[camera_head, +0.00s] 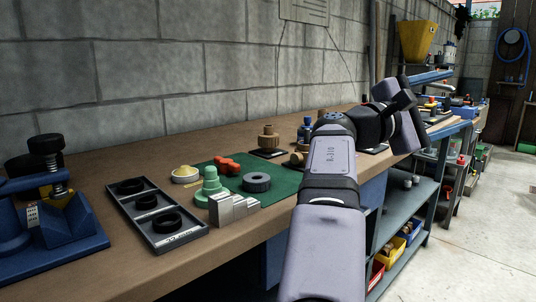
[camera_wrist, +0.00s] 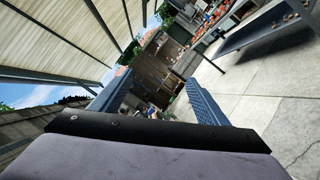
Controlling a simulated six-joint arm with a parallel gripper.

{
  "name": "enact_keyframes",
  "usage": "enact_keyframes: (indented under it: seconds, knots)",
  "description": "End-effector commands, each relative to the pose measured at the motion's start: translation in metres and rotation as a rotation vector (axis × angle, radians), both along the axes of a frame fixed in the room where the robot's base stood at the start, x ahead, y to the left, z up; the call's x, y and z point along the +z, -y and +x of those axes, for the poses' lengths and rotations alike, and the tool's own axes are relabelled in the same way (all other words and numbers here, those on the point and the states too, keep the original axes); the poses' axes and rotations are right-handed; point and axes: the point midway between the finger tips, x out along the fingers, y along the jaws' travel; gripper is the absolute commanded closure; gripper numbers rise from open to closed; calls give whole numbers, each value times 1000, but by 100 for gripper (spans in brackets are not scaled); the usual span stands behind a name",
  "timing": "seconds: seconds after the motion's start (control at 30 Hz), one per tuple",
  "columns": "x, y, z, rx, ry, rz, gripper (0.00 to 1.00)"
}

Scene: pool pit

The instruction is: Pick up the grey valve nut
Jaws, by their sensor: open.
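The grey valve nut (camera_head: 256,182), a thick ring with a notched rim, lies flat on the green mat (camera_head: 284,184) on the workbench. It sits just behind a stepped silver block and right of a green stepped fitting. My gripper (camera_wrist: 152,98) is open and empty in the wrist view, its two blue-grey fingers apart, facing the yard and shed roof. In the head view my arm reaches up and right, with its wrist well away from the nut. The fingers cannot be made out clearly there. The nut is not in the wrist view.
Near the nut are the silver block (camera_head: 233,208), green fitting (camera_head: 210,184), red part (camera_head: 227,164) and a dish (camera_head: 185,174). A black tray with rings (camera_head: 157,222) and a blue vise-like tool (camera_head: 47,215) stand left. A brown fitting (camera_head: 268,139) stands behind; a block wall backs the bench.

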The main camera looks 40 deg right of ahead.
Motion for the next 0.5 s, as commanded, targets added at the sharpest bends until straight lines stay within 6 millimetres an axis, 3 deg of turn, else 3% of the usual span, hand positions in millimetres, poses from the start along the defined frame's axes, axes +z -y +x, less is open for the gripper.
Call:
enact_keyframes:
  seconds: [0.03,0.2,0.5]
  knots:
    - [13,8,18,34,-27,51,31]
    - [1,23,70,140,-115,204,31]
    - [-25,23,155,327,-279,453,31]
